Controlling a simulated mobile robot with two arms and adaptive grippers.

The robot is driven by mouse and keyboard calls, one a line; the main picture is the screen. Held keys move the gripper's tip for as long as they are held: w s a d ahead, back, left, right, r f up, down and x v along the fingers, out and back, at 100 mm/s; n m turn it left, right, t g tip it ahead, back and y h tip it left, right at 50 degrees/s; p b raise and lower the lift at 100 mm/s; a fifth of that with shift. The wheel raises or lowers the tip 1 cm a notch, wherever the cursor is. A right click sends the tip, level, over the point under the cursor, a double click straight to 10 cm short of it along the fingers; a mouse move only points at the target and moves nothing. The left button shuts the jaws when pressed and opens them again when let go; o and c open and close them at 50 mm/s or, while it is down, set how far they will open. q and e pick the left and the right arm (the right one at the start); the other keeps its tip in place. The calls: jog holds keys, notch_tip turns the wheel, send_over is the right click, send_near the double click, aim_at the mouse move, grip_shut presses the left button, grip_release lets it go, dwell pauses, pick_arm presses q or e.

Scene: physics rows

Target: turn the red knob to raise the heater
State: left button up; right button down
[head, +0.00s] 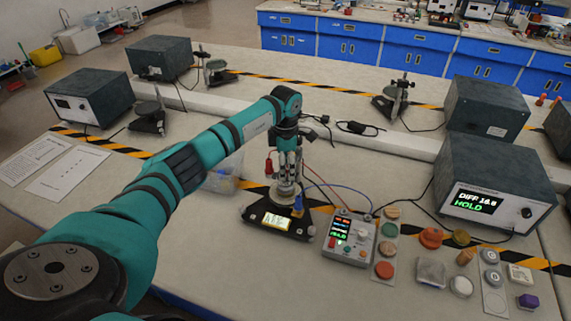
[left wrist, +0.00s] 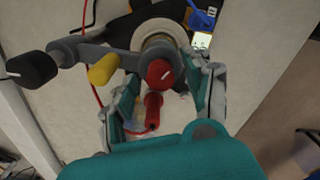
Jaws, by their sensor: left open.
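The red knob (left wrist: 160,74), round with a pale mark, sits on a grey arm of the bench apparatus in the left wrist view. My left gripper (left wrist: 166,90) is open, with one finger on each side of the knob; I cannot tell whether either touches it. A red plug-like piece (left wrist: 153,108) lies just below the knob, also between the fingers. A yellow knob (left wrist: 103,69) and a black knob (left wrist: 32,71) are to the left. In the head view my left gripper (head: 287,168) reaches down over the apparatus base (head: 255,215), hiding the red knob. My right gripper is not in view.
A control box (head: 349,238) with coloured buttons stands right of the apparatus. A grey unit (head: 490,185) reads "DIFF 16.8 HOLD". Red and blue wires run nearby. Several small coloured pieces lie at the right; papers (head: 75,173) lie at the left.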

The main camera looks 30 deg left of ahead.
pick_arm(q)
grip_shut()
dwell(0.3)
